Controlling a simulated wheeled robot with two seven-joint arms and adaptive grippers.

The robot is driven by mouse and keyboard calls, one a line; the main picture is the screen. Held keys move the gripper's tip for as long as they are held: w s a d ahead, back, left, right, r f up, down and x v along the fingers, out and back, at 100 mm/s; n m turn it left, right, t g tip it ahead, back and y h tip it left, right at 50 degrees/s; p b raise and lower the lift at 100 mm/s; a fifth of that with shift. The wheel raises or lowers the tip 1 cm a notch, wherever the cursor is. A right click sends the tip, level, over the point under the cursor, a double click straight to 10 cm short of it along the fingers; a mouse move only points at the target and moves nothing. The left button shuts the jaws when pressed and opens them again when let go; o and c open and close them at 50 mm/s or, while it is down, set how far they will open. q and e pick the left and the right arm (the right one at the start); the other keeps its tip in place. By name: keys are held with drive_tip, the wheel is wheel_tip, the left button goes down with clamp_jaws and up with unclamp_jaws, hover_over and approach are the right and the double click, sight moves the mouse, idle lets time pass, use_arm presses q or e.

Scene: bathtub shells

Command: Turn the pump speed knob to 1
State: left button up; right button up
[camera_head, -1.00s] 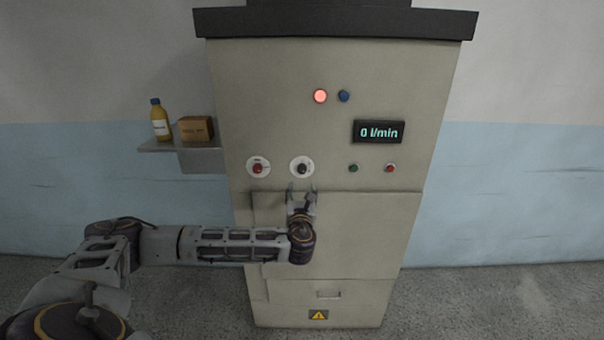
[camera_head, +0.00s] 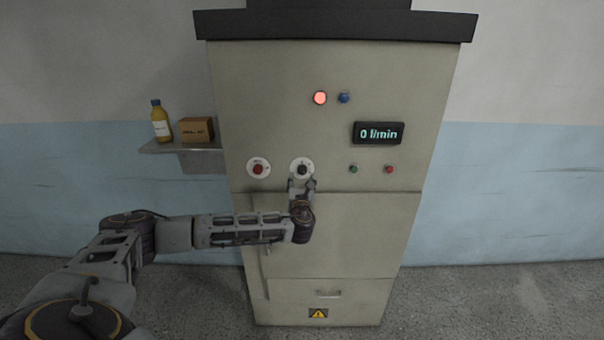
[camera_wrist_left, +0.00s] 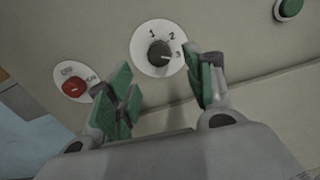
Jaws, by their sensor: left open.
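The pump speed knob (camera_head: 302,169) is a black knob on a round white dial on the cabinet front. In the left wrist view the knob (camera_wrist_left: 159,52) sits on a dial marked 1, 2 and 3, and its pointer is turned toward the 3 at the right. My left gripper (camera_head: 302,186) is just below the dial in the head view. In the left wrist view the left gripper (camera_wrist_left: 165,92) is open, with its green-padded fingers on either side below the knob and nothing between them. My right gripper is not in view.
A red knob (camera_head: 258,169) on its own white dial is left of the black knob. Green (camera_head: 353,169) and red (camera_head: 389,169) buttons are at the right. The display (camera_head: 378,133) reads 0 l/min. A wall shelf (camera_head: 180,148) holds a bottle and a box.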

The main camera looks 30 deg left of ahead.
sight(302, 172)
use_arm(q)
drive_tip(key=shift+p+x, duration=0.3)
drive_tip(key=shift+x, duration=1.3)
drive_tip(key=shift+p+x, duration=0.3)
drive_tip(key=shift+x, duration=1.1)
drive_tip(key=shift+w+a, duration=0.15)
drive_tip(key=c, duration=1)
